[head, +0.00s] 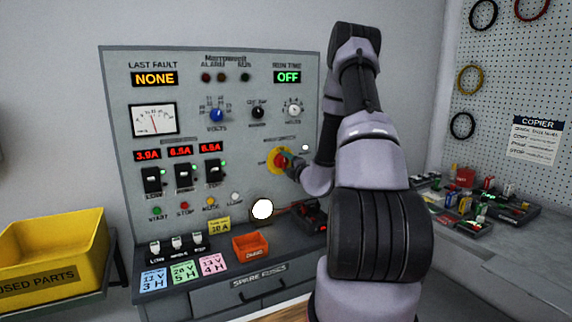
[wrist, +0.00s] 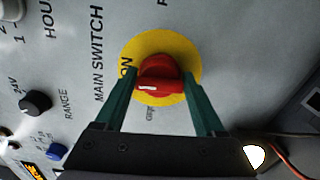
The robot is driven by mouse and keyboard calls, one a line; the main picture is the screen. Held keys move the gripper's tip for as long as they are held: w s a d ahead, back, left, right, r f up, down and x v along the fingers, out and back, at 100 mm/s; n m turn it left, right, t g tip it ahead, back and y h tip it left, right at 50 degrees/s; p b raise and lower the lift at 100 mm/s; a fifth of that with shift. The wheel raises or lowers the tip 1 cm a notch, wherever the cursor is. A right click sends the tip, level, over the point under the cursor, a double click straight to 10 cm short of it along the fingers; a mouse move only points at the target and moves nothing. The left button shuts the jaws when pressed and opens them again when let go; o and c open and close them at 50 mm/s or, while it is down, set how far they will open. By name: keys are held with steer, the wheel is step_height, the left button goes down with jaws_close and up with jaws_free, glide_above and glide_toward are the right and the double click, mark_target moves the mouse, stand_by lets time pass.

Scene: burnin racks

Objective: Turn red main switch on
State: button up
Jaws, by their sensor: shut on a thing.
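The red main switch (wrist: 160,70) is a round knob on a yellow disc (wrist: 185,52) on the grey panel. In the head view the switch (head: 279,160) is partly covered by my gripper (head: 288,157). In the wrist view my gripper (wrist: 161,78) has its two green fingers on either side of the knob, shut on it. The knob's white mark points left in the wrist view, towards the side with the ON label (wrist: 125,68). The label MAIN SWITCH runs along that same side. The RUN TIME display (head: 287,77) reads OFF.
The panel (head: 120,90) also bears a meter, small knobs, black toggles and lamps. A lit white lamp (head: 262,209) is below the switch. An orange bin (head: 251,246) sits on the ledge. A yellow bin (head: 50,250) stands left, a pegboard (head: 510,80) right.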

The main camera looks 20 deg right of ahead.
steer(key=shift+f+m, duration=0.1)
steer(key=shift+m, duration=0.5)
steer(key=o, duration=1.2)
steer(key=shift+s, duration=0.1)
steer(key=s, duration=1)
steer(key=shift+s+d, duration=0.2)
steer(key=shift+s, duration=0.15)
